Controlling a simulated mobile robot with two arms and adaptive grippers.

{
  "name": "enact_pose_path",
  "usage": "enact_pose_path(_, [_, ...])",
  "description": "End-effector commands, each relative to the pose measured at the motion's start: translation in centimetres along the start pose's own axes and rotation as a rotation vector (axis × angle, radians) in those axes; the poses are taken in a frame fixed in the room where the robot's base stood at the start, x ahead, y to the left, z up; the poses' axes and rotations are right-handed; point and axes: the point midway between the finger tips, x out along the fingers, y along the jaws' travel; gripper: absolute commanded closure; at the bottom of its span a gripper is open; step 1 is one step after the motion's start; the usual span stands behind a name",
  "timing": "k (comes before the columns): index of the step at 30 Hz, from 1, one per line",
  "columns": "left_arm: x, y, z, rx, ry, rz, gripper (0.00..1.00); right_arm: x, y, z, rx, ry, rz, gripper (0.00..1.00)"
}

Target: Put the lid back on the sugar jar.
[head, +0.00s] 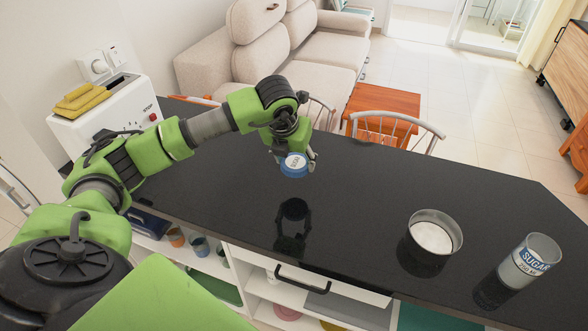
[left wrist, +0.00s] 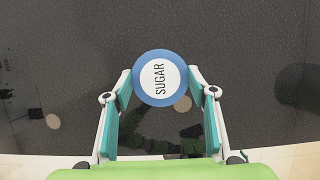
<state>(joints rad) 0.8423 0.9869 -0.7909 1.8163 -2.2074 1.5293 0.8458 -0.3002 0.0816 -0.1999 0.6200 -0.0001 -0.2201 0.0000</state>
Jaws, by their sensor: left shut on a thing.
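The blue sugar lid (head: 293,171) has a white round label and is held above the dark counter. In the left wrist view the lid (left wrist: 141,92) faces the camera, and its label reads SUGAR. My left gripper (head: 295,161) is shut on the lid, with a finger at each side of it in the left wrist view (left wrist: 161,78). The sugar jar (head: 521,268) stands upright and open-topped at the counter's right end, with a blue-and-white SUGAR label. It is well to the right of my left gripper. My right gripper is not in view.
A round metal bowl (head: 435,247) with white contents stands on the black counter (head: 370,195), between the lid and the jar. Chairs (head: 395,124) stand behind the counter. The counter's middle is clear.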

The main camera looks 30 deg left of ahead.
Motion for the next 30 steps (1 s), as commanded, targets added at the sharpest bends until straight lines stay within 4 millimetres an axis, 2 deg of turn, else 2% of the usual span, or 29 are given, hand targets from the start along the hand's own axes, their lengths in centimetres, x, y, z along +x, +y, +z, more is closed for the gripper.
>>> enact_pose_path(1, [-1.0, -0.6, -0.7, 0.005, -0.006, -0.002, 0.63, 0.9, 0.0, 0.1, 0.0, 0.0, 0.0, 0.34])
enact_pose_path(3, [-2.1, -1.2, -1.9, 0.006, -0.004, -0.002, 0.63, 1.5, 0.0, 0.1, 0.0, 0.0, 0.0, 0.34])
enact_pose_path(12, [-6.3, -3.3, -5.4, 0.001, -0.002, -0.002, 0.63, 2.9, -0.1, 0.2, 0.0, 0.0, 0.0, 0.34])
enact_pose_path(18, [-7.3, -3.7, -6.2, 0.0, -0.001, 0.0, 0.63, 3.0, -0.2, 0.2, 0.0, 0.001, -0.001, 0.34])
enact_pose_path(30, [-7.4, -3.8, -6.2, -0.001, 0.0, 0.0, 0.63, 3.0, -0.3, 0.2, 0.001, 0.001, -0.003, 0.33])
